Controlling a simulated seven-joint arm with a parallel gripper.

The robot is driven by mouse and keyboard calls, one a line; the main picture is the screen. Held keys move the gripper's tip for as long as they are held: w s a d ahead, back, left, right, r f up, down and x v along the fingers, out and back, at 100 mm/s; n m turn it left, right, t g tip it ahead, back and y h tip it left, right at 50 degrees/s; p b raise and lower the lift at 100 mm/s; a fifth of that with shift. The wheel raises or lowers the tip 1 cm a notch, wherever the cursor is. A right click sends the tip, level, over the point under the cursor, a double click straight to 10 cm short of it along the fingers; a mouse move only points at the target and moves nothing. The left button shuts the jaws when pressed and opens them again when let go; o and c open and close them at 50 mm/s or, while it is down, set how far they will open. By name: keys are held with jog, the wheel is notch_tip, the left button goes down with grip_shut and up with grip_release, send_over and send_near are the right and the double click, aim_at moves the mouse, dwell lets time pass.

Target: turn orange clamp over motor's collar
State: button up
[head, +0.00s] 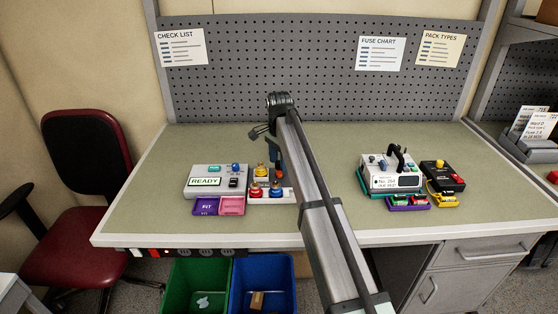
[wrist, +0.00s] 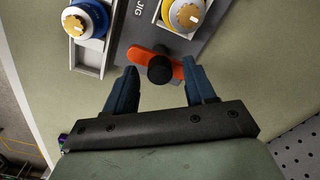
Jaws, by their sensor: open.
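In the wrist view the orange clamp (wrist: 138,56) is a flat bar with a black knob (wrist: 160,69) on it, mounted on the grey jig plate (wrist: 211,40). Its bar runs crosswise, roughly from one finger to the other. A motor with a yellow-and-white top (wrist: 187,14) sits just beyond the clamp, its far side cut off by the frame; the clamp appears beside its collar. My gripper (wrist: 160,72) is open, its two blue fingers on either side of the knob, holding nothing. Whether the fingers touch the clamp cannot be told. In the head view my arm partly hides the jig.
A blue motor (wrist: 85,18) sits in a white holder left of the jig. In the head view, a pump reading READY (head: 205,182) and purple (head: 205,207) and pink (head: 231,206) trays stand left. Another pump (head: 391,175) stands right. The back of the bench (head: 340,140) is clear.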

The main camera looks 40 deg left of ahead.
jog(key=shift+f, duration=0.1)
jog(key=shift+c, duration=0.2)
grip_shut()
jog(key=shift+n, duration=0.3)
jog(key=n, duration=0.3)
jog(key=shift+n, duration=0.4)
jog(key=n, duration=0.4)
jog(key=shift+n, duration=0.3)
jog(key=n, duration=0.4)
jog(key=shift+n, duration=2.4)
